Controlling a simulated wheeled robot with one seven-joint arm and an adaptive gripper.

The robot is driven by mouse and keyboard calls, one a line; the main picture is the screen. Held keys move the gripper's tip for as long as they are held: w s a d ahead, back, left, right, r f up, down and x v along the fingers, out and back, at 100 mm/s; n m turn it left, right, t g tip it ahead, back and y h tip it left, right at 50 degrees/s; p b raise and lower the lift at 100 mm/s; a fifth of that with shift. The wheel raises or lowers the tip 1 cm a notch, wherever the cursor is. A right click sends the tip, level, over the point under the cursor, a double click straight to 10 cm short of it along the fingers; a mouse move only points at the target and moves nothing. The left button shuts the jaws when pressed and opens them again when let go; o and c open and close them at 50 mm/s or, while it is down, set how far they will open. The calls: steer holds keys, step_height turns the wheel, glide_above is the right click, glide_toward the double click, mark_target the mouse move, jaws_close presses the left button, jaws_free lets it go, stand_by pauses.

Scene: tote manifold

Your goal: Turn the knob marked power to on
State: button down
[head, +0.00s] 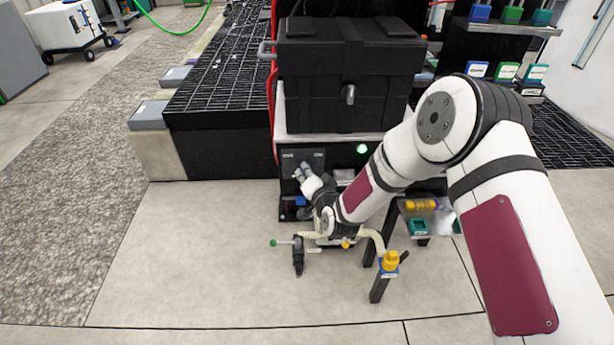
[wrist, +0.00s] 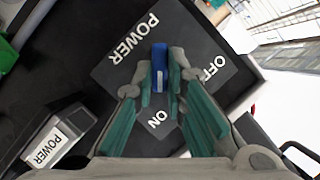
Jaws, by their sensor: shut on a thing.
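The power knob (wrist: 160,58) is blue, with a white line on its lower part, on the side toward the ON label. It sits on a dark plate (wrist: 118,72) marked POWER, OFF and ON. My gripper (wrist: 161,88) has its teal-padded fingers on either side of the knob and is shut on it. ON shows between the fingers and OFF to the right. In the head view my gripper (head: 306,181) is at the front of the dark panel (head: 316,158), and it hides the knob there.
A grey block labelled POWER (wrist: 60,140) stands at lower left in the wrist view. In the head view a black case (head: 345,75) sits above the panel, with a lit green lamp (head: 362,149) below it. Pipe fittings with a yellow cap (head: 390,260) stand in front.

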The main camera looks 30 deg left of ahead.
stand_by(0.5)
steer(key=c, duration=1.6)
jaws_free()
steer(key=v, duration=1.2)
